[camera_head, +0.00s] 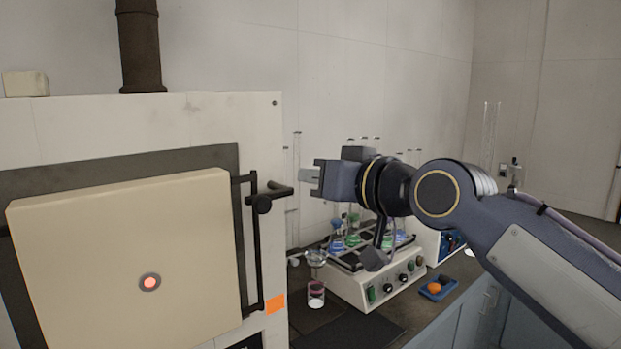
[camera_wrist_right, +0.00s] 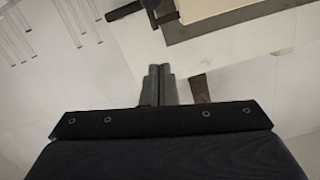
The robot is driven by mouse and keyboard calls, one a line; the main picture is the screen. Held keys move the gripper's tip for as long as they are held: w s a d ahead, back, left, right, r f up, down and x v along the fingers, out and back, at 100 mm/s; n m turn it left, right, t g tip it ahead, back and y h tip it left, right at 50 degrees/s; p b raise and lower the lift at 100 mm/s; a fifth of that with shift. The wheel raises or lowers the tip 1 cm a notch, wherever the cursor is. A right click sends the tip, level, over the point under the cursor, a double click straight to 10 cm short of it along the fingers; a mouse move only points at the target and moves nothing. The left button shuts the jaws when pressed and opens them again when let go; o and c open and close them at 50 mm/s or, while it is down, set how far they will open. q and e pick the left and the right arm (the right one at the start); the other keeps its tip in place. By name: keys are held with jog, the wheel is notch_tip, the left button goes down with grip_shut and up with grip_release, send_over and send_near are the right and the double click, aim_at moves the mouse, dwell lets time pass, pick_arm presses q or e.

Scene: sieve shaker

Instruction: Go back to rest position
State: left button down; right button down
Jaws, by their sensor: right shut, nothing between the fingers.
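My right arm comes in from the right in the head view, and its gripper (camera_head: 311,174) points left toward the furnace. The right gripper is shut and empty, held in the air just right of the black furnace door handle (camera_head: 274,194), with a gap between them. In the right wrist view its two fingers (camera_wrist_right: 158,84) lie together with nothing between them. My left gripper is not in view.
A large furnace (camera_head: 262,130) with a thick cream door (camera_head: 110,260) fills the left. Below my right arm, a shaker (camera_head: 372,290) holds several flasks with coloured liquid. A small blue tray (camera_head: 437,291) sits right of it. A dark bench mat (camera_head: 350,330) lies in front.

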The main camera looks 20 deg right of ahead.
jog(key=s+d+f+m+g, duration=0.1)
jog(key=s+f+g, duration=0.2)
jog(key=s+f, duration=0.4)
jog(key=s+f+m+g+h, duration=0.1)
jog(key=s+f+g, duration=0.2)
jog(key=s+f, duration=0.5)
jog(key=s+d+f+m+g+h, duration=0.1)
jog(key=s+f+g, duration=0.2)
jog(key=f, duration=2)
jog(key=s, duration=0.5)
jog(key=shift+d+f+g, duration=0.25)
jog(key=shift+d+g, duration=0.05)
jog(key=shift+g, duration=0.1)
